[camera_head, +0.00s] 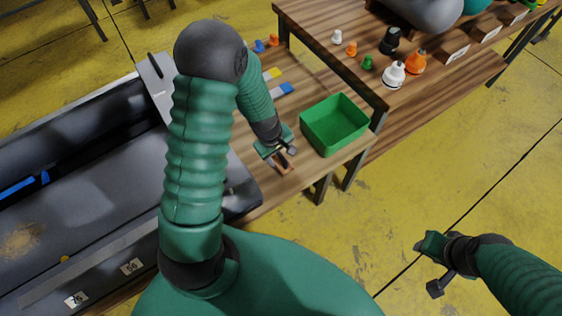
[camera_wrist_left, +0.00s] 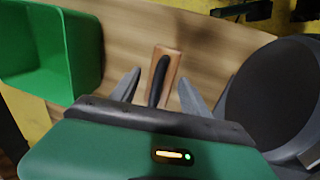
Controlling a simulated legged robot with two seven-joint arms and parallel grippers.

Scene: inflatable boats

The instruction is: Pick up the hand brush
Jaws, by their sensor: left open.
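The hand brush (camera_head: 284,167) lies on the wooden table near its front edge, mostly hidden by my left gripper in the head view. In the left wrist view the brush (camera_wrist_left: 174,68) shows a brown wooden body and a dark elongated part. My left gripper (camera_head: 279,154) is open above the brush. In the left wrist view the brush lies between the two spread fingers (camera_wrist_left: 160,82); I cannot tell whether they touch it. My right gripper (camera_head: 433,266) is open and empty over the yellow floor, away from the table.
An open green bin (camera_head: 335,124) stands on the table right of the brush; it also shows in the left wrist view (camera_wrist_left: 84,55). A grey inflatable boat (camera_head: 90,190) lies left. A higher shelf (camera_head: 440,75) carries several coloured valves. Blue and yellow pieces lie behind my left gripper.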

